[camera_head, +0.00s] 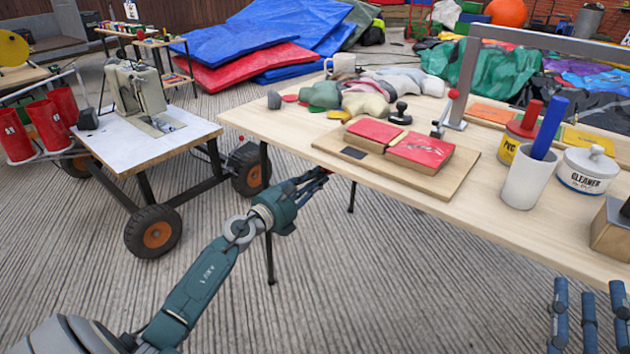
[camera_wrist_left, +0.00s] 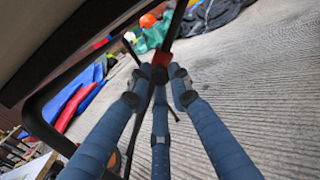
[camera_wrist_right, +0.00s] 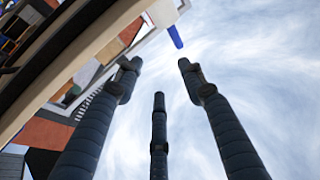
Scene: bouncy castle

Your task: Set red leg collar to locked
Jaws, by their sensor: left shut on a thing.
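The red leg collar (camera_wrist_left: 161,60) sits on a black table leg (camera_wrist_left: 174,32) in the left wrist view, under the table. Its lock position cannot be told. My left gripper (camera_wrist_left: 160,72) is shut on the collar, its blue fingers closing around it and partly hiding it. In the head view my left gripper (camera_head: 318,176) reaches to just below the near left edge of the wooden table (camera_head: 300,135). My right gripper (camera_wrist_right: 158,78) is open and empty, fingers spread and pointing up beside the table; its fingers also show at lower right in the head view (camera_head: 588,310).
The tabletop holds red pads on a board (camera_head: 465,178), a white cup with a blue stick (camera_head: 525,185), a cleaner tub (camera_head: 588,172) and a metal frame (camera_head: 462,80). A wheeled cart (camera_head: 140,140) stands left. The floor in front is clear.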

